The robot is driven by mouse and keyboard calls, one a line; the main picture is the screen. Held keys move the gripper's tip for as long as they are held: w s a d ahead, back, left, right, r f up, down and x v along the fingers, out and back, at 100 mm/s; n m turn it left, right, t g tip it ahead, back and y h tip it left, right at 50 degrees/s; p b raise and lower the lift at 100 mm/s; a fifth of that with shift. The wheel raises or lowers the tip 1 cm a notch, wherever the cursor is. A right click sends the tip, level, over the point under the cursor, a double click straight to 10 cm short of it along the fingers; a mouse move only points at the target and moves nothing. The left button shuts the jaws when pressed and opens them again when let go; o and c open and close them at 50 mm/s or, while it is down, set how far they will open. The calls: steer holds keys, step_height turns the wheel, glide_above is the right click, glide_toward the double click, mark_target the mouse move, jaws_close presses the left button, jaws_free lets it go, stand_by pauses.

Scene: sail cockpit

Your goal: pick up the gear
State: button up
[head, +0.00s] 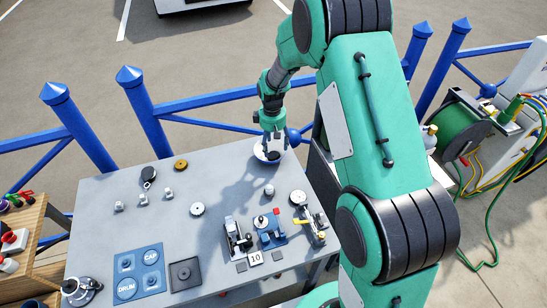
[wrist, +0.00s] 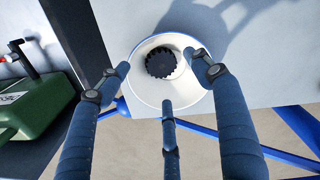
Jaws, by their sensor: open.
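A dark toothed gear (wrist: 160,62) lies inside a round white bowl (wrist: 143,92), seen in the wrist view. In the head view the bowl (head: 257,153) sits at the far right corner of the grey table, and my gripper mostly hides the gear. My gripper (head: 271,144) points down over the bowl with its fingers spread. In the wrist view the blue fingers of my gripper (wrist: 162,82) surround the bowl area, with the gear between and beyond their tips. Nothing is held.
The grey table (head: 110,220) holds a brass-coloured ring (head: 180,164), a silver disc (head: 197,209), clamp-like fixtures (head: 270,231) and a blue tray (head: 139,272). Blue railing (head: 210,102) runs behind it. A green case (wrist: 38,112) shows left in the wrist view.

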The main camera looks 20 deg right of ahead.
steer(key=shift+f, duration=0.5)
